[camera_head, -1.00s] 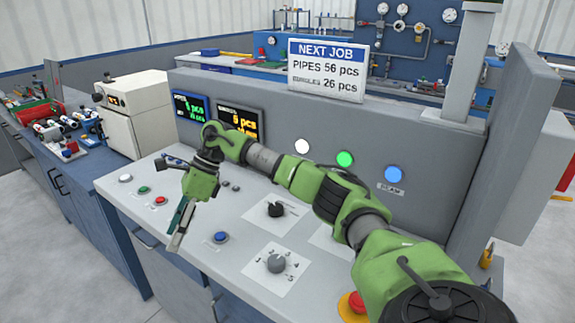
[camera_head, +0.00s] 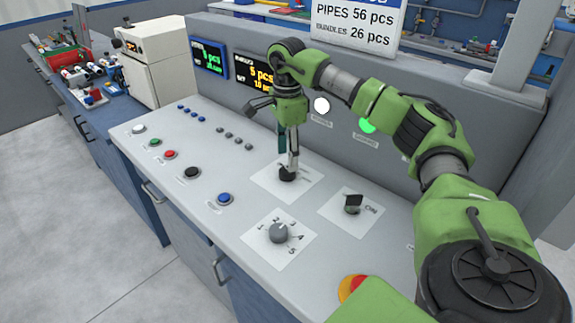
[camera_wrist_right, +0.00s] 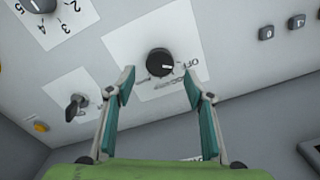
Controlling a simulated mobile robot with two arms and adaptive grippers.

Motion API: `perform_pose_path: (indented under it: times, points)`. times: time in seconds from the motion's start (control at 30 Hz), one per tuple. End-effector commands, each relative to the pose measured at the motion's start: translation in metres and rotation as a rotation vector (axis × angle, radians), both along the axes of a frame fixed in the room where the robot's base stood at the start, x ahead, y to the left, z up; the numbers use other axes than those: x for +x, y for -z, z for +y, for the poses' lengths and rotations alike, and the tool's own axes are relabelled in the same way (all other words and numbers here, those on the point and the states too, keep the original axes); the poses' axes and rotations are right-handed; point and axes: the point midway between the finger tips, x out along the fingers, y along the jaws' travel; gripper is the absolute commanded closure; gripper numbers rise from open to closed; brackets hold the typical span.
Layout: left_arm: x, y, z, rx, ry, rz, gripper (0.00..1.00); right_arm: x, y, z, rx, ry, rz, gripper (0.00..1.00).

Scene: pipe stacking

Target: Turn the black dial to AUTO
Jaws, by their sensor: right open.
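The black dial (camera_head: 287,174) sits on a white label plate (camera_head: 268,184) on the grey console. In the right wrist view the dial (camera_wrist_right: 159,61) is round, with a short white mark near its right side, toward the printed word OFF. Other print on the plate is partly hidden or too blurred to read. My right gripper (camera_head: 289,158) points down at the dial from above. In the wrist view the open gripper (camera_wrist_right: 160,80) has its two fingertips on either side of the dial, apart from it. Contact cannot be told. My left gripper is not in view.
A grey numbered dial (camera_head: 279,233) and a black switch (camera_head: 353,204) stand nearby on their own plates. Several push buttons (camera_head: 191,172) run along the left. A red and yellow emergency button (camera_head: 352,287) is at the front. The upright panel with displays (camera_head: 256,72) rises behind.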

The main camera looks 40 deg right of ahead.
Motion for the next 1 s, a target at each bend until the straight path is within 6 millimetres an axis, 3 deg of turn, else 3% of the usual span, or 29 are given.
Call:
perform_pose_path:
  times: [0.1,0.3,0.63,0.67,0.8,1.0]
  points:
    - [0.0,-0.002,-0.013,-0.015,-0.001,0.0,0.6,-0.001,0.02,0.0,-0.001,-0.001,0.004,0.52]
    - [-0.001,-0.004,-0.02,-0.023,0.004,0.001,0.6,0.0,0.04,0.0,0.0,0.0,0.001,0.52]
    - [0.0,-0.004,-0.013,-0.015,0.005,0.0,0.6,0.0,0.045,0.0,0.001,0.0,-0.001,0.52]
    - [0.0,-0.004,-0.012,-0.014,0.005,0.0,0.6,0.0,0.045,0.0,0.001,0.0,-0.001,0.54]
    - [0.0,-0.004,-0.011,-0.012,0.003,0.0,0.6,0.0,0.044,0.0,0.001,0.0,0.0,0.9]
    - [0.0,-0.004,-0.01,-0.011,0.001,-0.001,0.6,0.0,0.044,0.001,0.001,0.002,0.0,0.9]
